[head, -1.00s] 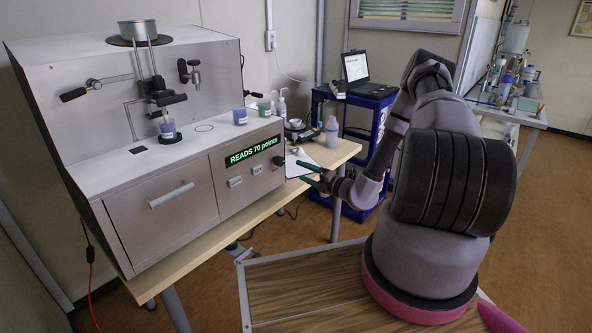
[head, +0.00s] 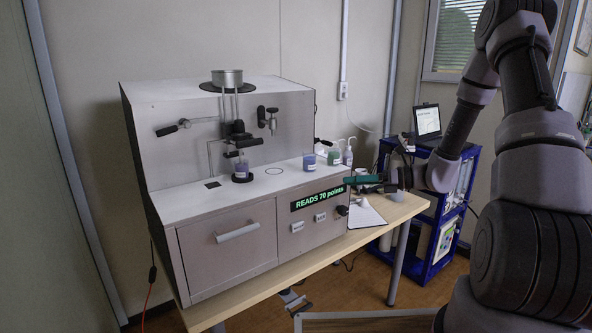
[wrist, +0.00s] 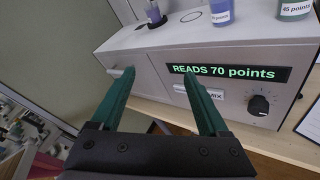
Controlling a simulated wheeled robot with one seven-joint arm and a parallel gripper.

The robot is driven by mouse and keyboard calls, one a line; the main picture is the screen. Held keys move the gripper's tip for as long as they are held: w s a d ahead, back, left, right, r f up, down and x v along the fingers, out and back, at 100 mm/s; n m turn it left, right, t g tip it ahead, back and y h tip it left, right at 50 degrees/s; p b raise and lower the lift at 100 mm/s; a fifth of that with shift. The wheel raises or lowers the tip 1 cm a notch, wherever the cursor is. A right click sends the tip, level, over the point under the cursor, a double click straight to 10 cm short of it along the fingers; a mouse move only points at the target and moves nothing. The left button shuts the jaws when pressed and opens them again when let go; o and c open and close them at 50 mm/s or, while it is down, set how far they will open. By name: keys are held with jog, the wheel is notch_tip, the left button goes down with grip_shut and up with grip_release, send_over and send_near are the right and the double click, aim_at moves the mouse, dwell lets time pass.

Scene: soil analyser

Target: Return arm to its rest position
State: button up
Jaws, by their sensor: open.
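My gripper (head: 363,184) is at the right front of the soil analyser (head: 160,210), near its display, at the end of my arm on the right of the head view. In the wrist view my gripper (wrist: 160,100) shows two green fingers, spread apart with nothing between them. The analyser's front, its knob (wrist: 258,105) and the lit display (wrist: 230,73) reading "READS 70 points" lie beyond the fingers. In the head view the fingers are seen nearly edge-on.
A cup (head: 241,167) sits under the analyser's stirrer. A blue cup (head: 309,163) and a green cup (head: 334,156) stand on its ledge to the right. A paper sheet (head: 366,214) lies on the wooden table (head: 405,208). A blue cart (head: 440,205) with a laptop (head: 427,121) stands behind.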

jog(key=s+d+r+n+t+h, duration=0.1)
jog(key=s+d+r+n+h, duration=0.2)
jog(key=s+r+n+h, duration=0.3)
jog(key=s+d+r+n+t+h, duration=0.1)
jog(key=s+d+r+n+h, duration=0.2)
jog(key=s+r+n, duration=1.4)
notch_tip(320, 180, up, 2)
jog(key=s+h, duration=0.2)
jog(key=h, duration=0.2)
jog(key=shift+d+t, duration=0.3)
jog(key=shift+d, duration=0.05)
dwell(0.5)
